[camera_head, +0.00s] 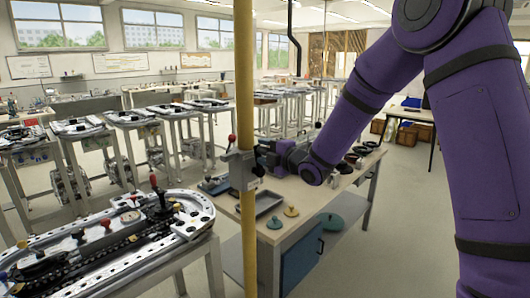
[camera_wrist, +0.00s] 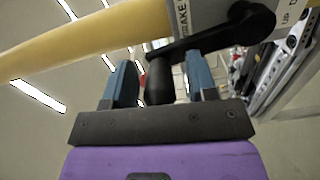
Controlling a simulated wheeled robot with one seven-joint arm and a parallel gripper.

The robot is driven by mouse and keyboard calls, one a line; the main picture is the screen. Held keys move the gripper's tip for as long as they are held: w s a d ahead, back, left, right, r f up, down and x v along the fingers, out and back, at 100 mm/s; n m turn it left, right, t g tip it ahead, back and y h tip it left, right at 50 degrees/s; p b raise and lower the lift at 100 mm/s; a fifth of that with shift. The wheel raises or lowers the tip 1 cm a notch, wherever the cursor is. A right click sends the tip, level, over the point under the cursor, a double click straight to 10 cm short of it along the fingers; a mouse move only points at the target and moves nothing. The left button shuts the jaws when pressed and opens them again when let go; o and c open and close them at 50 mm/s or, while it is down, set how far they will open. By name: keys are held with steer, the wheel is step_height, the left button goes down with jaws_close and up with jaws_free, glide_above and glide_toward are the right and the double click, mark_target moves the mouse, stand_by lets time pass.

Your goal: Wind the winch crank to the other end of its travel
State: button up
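The winch is a grey box (camera_head: 243,171) on a yellow pole. In the wrist view its grey side (camera_wrist: 196,15) carries dark lettering, partly hidden by the black crank arm (camera_wrist: 212,38). The arm runs from a round hub at the right to a black handle (camera_wrist: 160,83) at its left end. My gripper (camera_wrist: 160,82) has its two blue fingers on either side of this handle. The handle lies between them, but I cannot tell whether they press on it. In the head view my gripper (camera_head: 262,156) is at the right side of the winch box, its fingertips hard to make out.
The yellow pole (camera_head: 245,80) rises in front of a workbench (camera_head: 345,183) with a grey tray (camera_head: 262,203) and teal and yellow lidded pieces. A track table (camera_head: 110,240) with knobs and levers stands at the lower left. A red-knobbed lever (camera_head: 232,139) shows beside the winch.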

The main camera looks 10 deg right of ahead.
steer(key=v, duration=1.1)
steer(key=shift+a, duration=0.1)
